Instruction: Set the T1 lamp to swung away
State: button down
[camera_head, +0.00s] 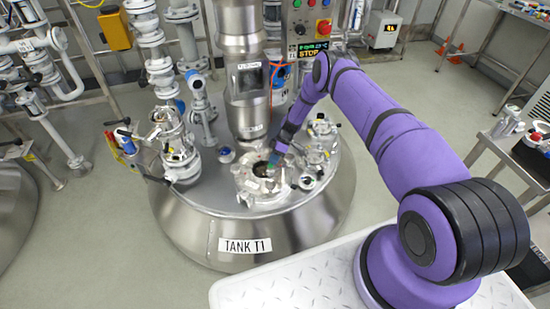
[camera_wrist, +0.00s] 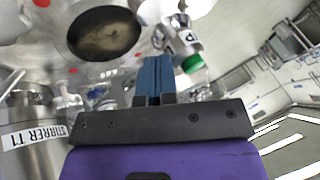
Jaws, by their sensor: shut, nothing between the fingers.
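Tank T1 (camera_head: 245,246) is a steel vessel with several fittings on its lid. I cannot tell for certain which fitting is the T1 lamp. A metal cylinder with a partly readable label (camera_wrist: 184,36) is beyond my fingertips in the wrist view, right of a dark round opening (camera_wrist: 103,36). The round port (camera_head: 250,190) on the lid shows in the head view, with my gripper (camera_head: 275,161) low over it. In the wrist view my gripper (camera_wrist: 156,62) has its blue fingers together and empty. Contact with any fitting cannot be judged.
The stirrer column (camera_head: 247,85) rises behind the port, and its label shows in the wrist view (camera_wrist: 35,137). Valves and pipes (camera_head: 170,140) crowd the left of the lid. More fittings (camera_head: 322,135) stand at the right. A control box (camera_head: 312,25) is behind.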

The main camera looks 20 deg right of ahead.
aim_at(275, 173)
jog(key=n+g, duration=0.1)
jog(key=n, duration=0.1)
jog(key=s+a+n+h, duration=0.1)
jog(key=shift+s+n+g, duration=0.2)
jog(key=shift+n+g, duration=0.2)
jog(key=n, duration=0.1)
jog(key=s+n+g+h, duration=0.1)
jog(key=shift+a+n, duration=0.1)
jog(key=shift+n, duration=0.3)
jog(key=n+h, duration=0.1)
jog(key=s+n+g+h, duration=0.1)
jog(key=n, duration=0.1)
jog(key=s+n+h, duration=0.1)
jog(key=n, duration=0.1)
jog(key=shift+s, duration=0.15)
jog(key=s+d+n+h, duration=0.1)
jog(key=n+h, duration=0.1)
jog(key=n, duration=0.2)
jog(key=s+d+n+t+h, duration=0.1)
jog(key=d+n+h, duration=0.1)
jog(key=n, duration=0.1)
jog(key=s+d+n+t+h, duration=0.1)
jog(key=n+h, duration=0.1)
jog(key=n, duration=0.2)
jog(key=shift+d+n, duration=0.3)
jog(key=shift+d, duration=0.25)
jog(key=shift+s+a, duration=0.1)
